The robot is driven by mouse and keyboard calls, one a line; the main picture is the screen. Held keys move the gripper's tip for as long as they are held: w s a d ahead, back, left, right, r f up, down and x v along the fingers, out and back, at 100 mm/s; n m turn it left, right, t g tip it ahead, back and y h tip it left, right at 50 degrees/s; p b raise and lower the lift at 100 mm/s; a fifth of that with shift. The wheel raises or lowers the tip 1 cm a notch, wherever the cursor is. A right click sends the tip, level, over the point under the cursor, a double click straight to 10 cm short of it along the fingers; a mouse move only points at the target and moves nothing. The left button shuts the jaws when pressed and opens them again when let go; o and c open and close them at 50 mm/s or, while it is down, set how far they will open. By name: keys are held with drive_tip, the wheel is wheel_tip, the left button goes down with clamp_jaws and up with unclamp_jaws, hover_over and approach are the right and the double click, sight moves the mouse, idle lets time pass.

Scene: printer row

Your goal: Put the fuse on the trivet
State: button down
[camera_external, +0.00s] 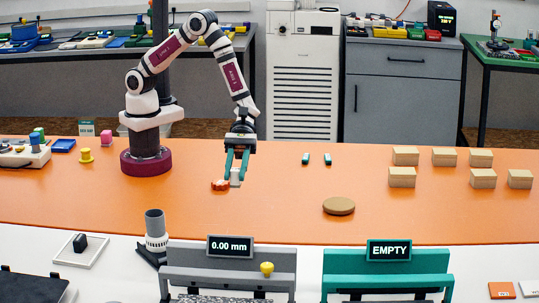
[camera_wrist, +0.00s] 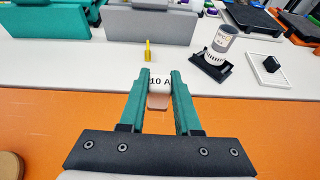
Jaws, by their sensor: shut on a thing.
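My gripper (camera_external: 235,182) points down over the orange table, its teal fingers shut on the fuse. In the wrist view the fuse (camera_wrist: 159,94) is a small pale block marked "10 A" between the fingertips (camera_wrist: 159,88). In the external view it is small and partly hidden by the fingers, close to the table top; I cannot tell if it touches. The trivet (camera_external: 338,206) is a round brown disc lying flat and bare, right of my gripper. Its edge shows at the lower left of the wrist view (camera_wrist: 9,165).
Grey (camera_external: 230,256) and teal (camera_external: 387,263) stations stand in front. The table between gripper and trivet is clear.

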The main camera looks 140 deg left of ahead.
drive_tip(key=w+a+r+n+t+y, duration=0.2)
drive_tip(key=w+a+n+t+y, duration=0.1)
drive_tip(key=w+a+n+y, duration=0.3)
drive_tip(key=n+t+y, duration=0.1)
drive_tip(key=n+y, duration=0.2)
drive_tip(key=y, duration=0.1)
hover_over(339, 203)
drive_tip(key=f, duration=0.6)
drive_tip(key=shift+d+f, duration=0.15)
drive_tip(key=shift+d, duration=0.15)
drive_tip(key=f, duration=0.4)
drive_tip(key=shift+a, duration=0.25)
drive_tip(key=shift+f, duration=0.2)
drive_tip(key=shift+f, duration=0.1)
drive_tip(key=c, duration=0.6)
unclamp_jaws()
